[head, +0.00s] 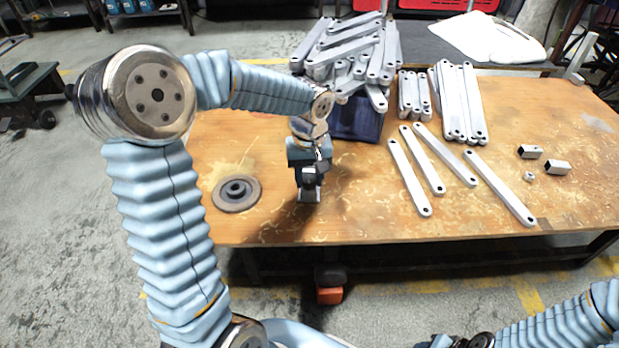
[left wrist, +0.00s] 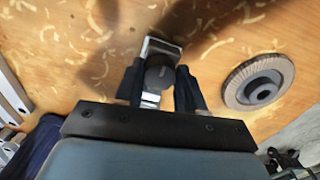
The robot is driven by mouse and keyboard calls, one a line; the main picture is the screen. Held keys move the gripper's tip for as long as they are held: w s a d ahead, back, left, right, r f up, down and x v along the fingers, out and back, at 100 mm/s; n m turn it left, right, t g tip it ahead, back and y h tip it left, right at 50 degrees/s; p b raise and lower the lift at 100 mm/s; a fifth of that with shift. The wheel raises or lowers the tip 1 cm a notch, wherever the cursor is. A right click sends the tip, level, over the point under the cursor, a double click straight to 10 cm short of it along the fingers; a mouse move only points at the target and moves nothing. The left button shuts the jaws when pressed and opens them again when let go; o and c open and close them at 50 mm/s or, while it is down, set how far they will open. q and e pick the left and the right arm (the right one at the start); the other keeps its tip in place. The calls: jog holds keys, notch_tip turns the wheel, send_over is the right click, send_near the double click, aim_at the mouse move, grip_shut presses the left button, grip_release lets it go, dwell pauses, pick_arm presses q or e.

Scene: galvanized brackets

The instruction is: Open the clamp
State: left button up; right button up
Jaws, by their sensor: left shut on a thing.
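The clamp (left wrist: 160,50) is a small metal piece with a silver end plate and a grey round part. It lies between the two dark fingers of my left gripper (left wrist: 158,78) in the left wrist view. In the head view my left gripper (head: 310,183) points down at the table near its front edge, and the clamp's silver end (head: 309,195) shows just below it. The left gripper is shut on the clamp. The fingers hide part of the clamp, so I cannot tell its jaw position. My right gripper is not clearly visible; only right arm links show at bottom right.
A dark round disc (head: 237,193) lies left of the gripper on the wooden table (head: 350,215). Galvanized bars (head: 409,177) lie to the right, and a heap of bars (head: 345,50) sits behind on a dark blue crate (head: 357,123). Small metal blocks (head: 557,167) lie far right.

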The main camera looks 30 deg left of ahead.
pick_arm(q)
jog(key=shift+f+n+b, duration=0.2)
jog(key=shift+n+b, duration=0.2)
jog(key=shift+n, duration=0.5)
jog(key=shift+n+b, duration=0.3)
jog(key=shift+n, duration=0.8)
jog(key=n, duration=0.4)
jog(key=shift+r+b, duration=0.15)
jog(key=shift+b, duration=0.15)
jog(key=n, duration=0.4)
jog(key=shift+n, duration=0.4)
jog(key=n, duration=0.4)
jog(key=shift+r+n, duration=0.1)
jog(key=shift+n, duration=0.2)
jog(key=o, duration=1)
jog(key=shift+c, duration=0.2)
